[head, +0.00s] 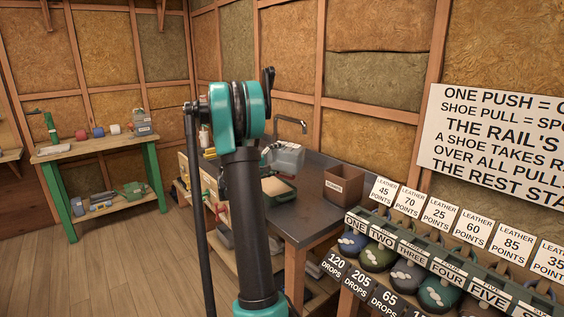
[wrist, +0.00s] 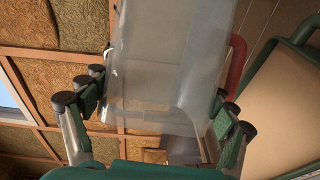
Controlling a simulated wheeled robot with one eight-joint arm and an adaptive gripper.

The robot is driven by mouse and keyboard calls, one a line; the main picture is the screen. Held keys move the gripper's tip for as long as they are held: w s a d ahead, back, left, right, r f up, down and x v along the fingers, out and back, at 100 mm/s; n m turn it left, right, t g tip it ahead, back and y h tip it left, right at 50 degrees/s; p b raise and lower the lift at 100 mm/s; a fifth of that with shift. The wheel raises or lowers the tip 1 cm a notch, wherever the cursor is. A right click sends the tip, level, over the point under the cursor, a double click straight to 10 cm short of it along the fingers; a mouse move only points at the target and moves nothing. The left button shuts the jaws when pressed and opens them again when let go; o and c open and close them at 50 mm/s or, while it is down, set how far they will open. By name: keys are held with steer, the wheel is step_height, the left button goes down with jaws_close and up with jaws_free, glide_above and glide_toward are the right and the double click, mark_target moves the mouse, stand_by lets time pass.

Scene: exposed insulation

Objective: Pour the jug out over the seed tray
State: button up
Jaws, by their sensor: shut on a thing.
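The jug (wrist: 165,70) is clear grey plastic and fills the middle of the wrist view, with a red handle at its right side. My gripper (wrist: 158,108) is shut on it, with green-padded fingers on both sides. In the head view the jug (head: 288,157) shows to the right of my arm, above the counter; it looks tilted, and I cannot tell its contents. The seed tray (head: 293,183) has a green rim and lies below the jug, partly hidden by my arm. A green-rimmed tan surface at the right of the wrist view appears to be the tray (wrist: 252,88).
A brown labelled box (head: 344,187) stands on the dark counter (head: 313,215), right of the tray. A tap (head: 292,122) rises at the back. A rack (head: 440,260) with several hanging weights is at the right. A green-legged bench (head: 95,148) is at the left.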

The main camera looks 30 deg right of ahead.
mark_target(285, 152)
steer(key=r+m+y, duration=0.1)
steer(key=m, duration=0.1)
steer(key=s+d+r+m, duration=0.1)
steer(key=shift+s+r+m+y, duration=0.2)
steer(key=shift+s+m+y, duration=0.1)
steer(key=shift+m+y, duration=0.1)
steer(key=shift+s+d+r+m+t, duration=0.15)
steer(key=shift+r+m+t, duration=0.15)
steer(key=shift+m, duration=0.3)
steer(key=m+y, duration=0.2)
steer(key=shift+s+m+t, duration=0.2)
steer(key=shift+m+t, duration=0.2)
steer(key=shift+w+f+m+t+y, duration=0.15)
steer(key=shift+f+m+t+y, duration=0.5)
steer(key=shift+m, duration=0.55)
steer(key=f+m, duration=0.1)
steer(key=f+m+t, duration=0.1)
steer(key=w+f+y, duration=0.1)
steer(key=shift+a+m+t, duration=0.25)
steer(key=shift+a+m, duration=0.05)
steer(key=shift+m, duration=0.1)
steer(key=shift+r, duration=1.55)
